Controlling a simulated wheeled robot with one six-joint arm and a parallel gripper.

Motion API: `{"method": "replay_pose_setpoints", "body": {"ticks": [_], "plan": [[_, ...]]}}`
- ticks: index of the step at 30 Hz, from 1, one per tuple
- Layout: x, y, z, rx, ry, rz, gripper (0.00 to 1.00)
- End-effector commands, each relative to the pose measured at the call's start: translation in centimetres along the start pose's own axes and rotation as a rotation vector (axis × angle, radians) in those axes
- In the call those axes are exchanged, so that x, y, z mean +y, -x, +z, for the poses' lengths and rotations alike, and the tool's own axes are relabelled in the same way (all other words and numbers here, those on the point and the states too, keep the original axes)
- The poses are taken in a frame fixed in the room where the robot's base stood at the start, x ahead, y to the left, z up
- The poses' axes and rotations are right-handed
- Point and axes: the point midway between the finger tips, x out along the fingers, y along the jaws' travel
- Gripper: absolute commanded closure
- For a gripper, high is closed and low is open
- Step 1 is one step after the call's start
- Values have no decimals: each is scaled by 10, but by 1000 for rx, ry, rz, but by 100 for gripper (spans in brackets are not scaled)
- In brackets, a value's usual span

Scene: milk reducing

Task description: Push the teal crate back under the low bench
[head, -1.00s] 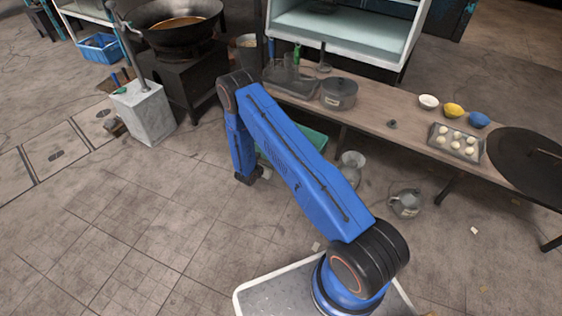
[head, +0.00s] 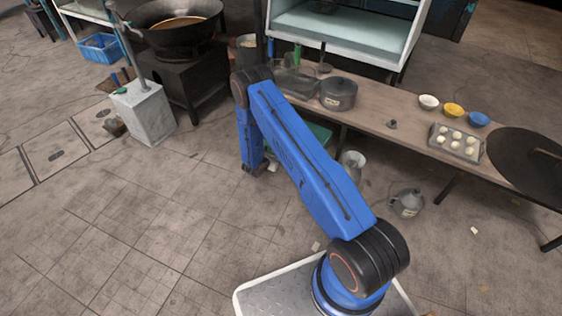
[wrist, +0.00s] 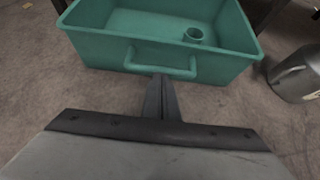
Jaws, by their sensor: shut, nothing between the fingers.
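The teal crate (wrist: 160,52) fills the top of the wrist view, with a looped handle on its near wall and a small teal cup (wrist: 194,35) inside. In the head view a strip of the crate (head: 320,132) shows by the bench's front edge, and my arm hides much of it. The low bench (head: 405,132) is the long wooden one on the right. My gripper (wrist: 162,82) is shut and empty, its tips at the near handle. I cannot tell whether they touch. In the head view my gripper (head: 256,170) hangs low over the floor.
A metal container (wrist: 297,74) stands close right of the crate. A metal jug (head: 407,203) stands on the floor before the bench. A pot (head: 339,94) and bowls are on the bench. A wok stove (head: 190,85) stands left. The floor at left front is clear.

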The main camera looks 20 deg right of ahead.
Motion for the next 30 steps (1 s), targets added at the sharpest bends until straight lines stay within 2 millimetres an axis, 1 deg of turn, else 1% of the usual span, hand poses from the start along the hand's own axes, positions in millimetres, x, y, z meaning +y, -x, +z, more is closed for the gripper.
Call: {"method": "replay_pose_setpoints", "body": {"ticks": [30], "plan": [[-1, -48, 32, 0, -1, -2, 100]]}}
